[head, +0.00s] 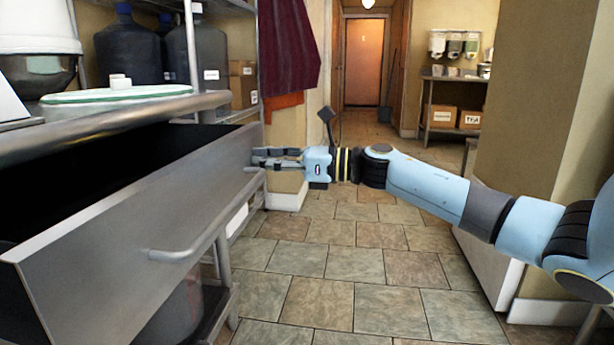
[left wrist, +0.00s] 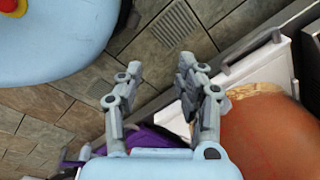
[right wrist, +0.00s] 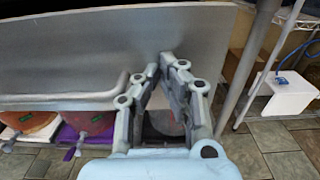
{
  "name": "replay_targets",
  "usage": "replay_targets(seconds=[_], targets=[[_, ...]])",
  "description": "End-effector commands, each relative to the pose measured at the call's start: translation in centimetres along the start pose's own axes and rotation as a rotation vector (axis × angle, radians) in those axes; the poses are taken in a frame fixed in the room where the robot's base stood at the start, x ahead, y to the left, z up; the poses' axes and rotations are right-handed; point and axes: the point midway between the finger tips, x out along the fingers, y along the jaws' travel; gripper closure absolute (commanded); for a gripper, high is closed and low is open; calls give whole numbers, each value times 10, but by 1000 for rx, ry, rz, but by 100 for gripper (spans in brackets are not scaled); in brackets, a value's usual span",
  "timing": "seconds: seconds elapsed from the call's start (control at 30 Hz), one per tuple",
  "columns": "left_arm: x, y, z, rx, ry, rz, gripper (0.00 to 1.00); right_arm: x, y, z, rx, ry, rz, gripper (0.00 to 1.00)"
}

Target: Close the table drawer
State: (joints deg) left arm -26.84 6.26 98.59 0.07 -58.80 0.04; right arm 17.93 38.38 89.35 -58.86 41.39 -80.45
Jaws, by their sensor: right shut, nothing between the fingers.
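The table drawer (head: 120,235) is a long steel box pulled open at the left of the head view, its dark inside showing. Its bar handle (head: 185,254) runs along the front. My right gripper (head: 256,158) is shut and empty, with its fingertips at the far end of the drawer front. In the right wrist view, the drawer front (right wrist: 90,55) fills the upper left, just beyond the fingertips. I cannot tell whether they touch it. My left gripper (left wrist: 158,78) shows only in the left wrist view, fingers apart and empty, away from the drawer front.
The steel table (head: 115,122) holds a white-lidded container (head: 115,95). Dark carboys (head: 130,50) stand on a shelf behind. A wall corner (head: 545,110) rises at the right. The tiled floor (head: 350,280) in front of the drawer is clear.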

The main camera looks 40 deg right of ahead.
Motion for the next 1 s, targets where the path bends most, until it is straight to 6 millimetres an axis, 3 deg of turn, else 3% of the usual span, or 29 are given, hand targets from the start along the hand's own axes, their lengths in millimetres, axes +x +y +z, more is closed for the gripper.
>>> replay_targets(seconds=[0.2,0.6,0.8,1.0], targets=[[-39,6,-27,4,34,8,60,59,0,-3,4,-7,-2,100],[-64,13,-48,3,102,26,60,158,-1,-2,5,-3,-3,100],[-74,15,-56,4,130,32,60,188,-2,-2,3,-1,-3,100],[-80,16,-59,4,145,36,60,203,-1,0,1,1,-2,100]])
